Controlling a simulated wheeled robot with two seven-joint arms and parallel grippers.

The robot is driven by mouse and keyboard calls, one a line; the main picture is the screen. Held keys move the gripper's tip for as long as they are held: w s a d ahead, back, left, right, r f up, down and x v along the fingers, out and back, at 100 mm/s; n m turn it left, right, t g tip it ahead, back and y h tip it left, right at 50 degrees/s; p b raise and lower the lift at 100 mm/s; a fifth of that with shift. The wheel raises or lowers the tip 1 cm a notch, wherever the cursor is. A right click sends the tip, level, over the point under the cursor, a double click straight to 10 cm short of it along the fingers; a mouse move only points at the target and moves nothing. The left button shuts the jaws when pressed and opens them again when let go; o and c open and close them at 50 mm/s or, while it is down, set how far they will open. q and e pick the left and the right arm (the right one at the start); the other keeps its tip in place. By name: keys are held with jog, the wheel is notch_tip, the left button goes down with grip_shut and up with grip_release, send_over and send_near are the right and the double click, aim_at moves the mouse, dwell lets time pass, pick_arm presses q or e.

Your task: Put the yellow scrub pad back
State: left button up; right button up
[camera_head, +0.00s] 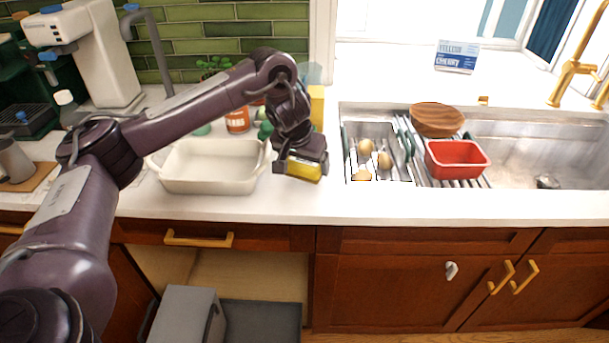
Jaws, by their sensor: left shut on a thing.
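The yellow scrub pad (304,170) is in the jaws of my left gripper (301,168), just above or at the white counter; I cannot tell whether it touches the counter. The gripper is between the white baking dish (210,186) on its left and the sink on its right. The gripper's body hides part of the pad. A taller yellow thing (316,105) stands behind my gripper, partly covered by it. My right gripper is not in view.
The sink (510,130) holds a rack with a red tub (457,160), a wooden bowl (437,119) and several small round items. A coffee machine (85,50) stands at the back left. The counter's front strip (300,207) is clear. Below is an open bay with a grey bin (186,315).

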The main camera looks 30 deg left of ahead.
aim_at(304, 171)
pick_arm(q)
jog(key=shift+f, duration=1.45)
jog(key=o, duration=0.8)
jog(key=shift+f, duration=0.15)
jog(key=shift+o, duration=0.2)
jog(key=shift+r, duration=0.3)
jog(key=p+v, duration=0.5)
jog(key=v, duration=0.6)
jog(key=shift+s+r, duration=0.2)
jog(key=shift+r, duration=0.15)
